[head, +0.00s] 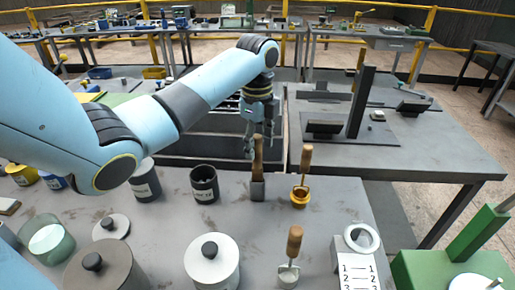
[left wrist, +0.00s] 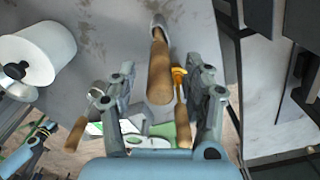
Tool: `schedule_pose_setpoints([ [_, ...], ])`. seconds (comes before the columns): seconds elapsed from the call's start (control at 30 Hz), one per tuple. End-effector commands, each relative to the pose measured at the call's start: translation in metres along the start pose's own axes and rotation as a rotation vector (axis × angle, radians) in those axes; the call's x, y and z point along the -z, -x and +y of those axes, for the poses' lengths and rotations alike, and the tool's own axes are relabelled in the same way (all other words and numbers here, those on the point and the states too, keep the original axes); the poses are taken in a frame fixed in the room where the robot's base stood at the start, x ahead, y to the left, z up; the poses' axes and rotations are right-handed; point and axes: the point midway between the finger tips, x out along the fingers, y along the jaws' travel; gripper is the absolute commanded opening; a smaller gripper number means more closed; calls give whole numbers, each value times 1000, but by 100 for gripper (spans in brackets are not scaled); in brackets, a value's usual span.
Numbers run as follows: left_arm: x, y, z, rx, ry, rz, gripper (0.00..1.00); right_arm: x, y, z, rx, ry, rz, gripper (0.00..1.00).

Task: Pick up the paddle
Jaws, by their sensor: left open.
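My left gripper (head: 250,145) hangs over the paddle from the upper left. Its jaws (left wrist: 158,95) are open, one finger on each side of the paddle, and I see no clear contact. What looks like my right gripper (left wrist: 42,130) is small at the lower left of the left wrist view, its jaws too small to read.
A black jar (head: 204,184) stands to the left, a white lidded jar (head: 212,262) nearer. A dark upright post (head: 361,102) rises behind.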

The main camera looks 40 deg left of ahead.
Motion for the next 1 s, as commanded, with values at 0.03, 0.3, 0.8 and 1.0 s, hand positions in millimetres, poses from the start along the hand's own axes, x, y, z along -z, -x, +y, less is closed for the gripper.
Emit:
schedule_pose_setpoints([
  [0.03,0,-3,0,0,0,0,50,0,1,0,0,0,0,74],
  [0.3,0,-6,0,1,0,0,46,0,0,0,0,0,0,74],
  [0.8,0,-5,0,1,0,0,0,0,0,0,0,0,-1,74],
  [1.0,0,-2,0,2,0,0,0,0,0,1,-1,0,-1,74],
])
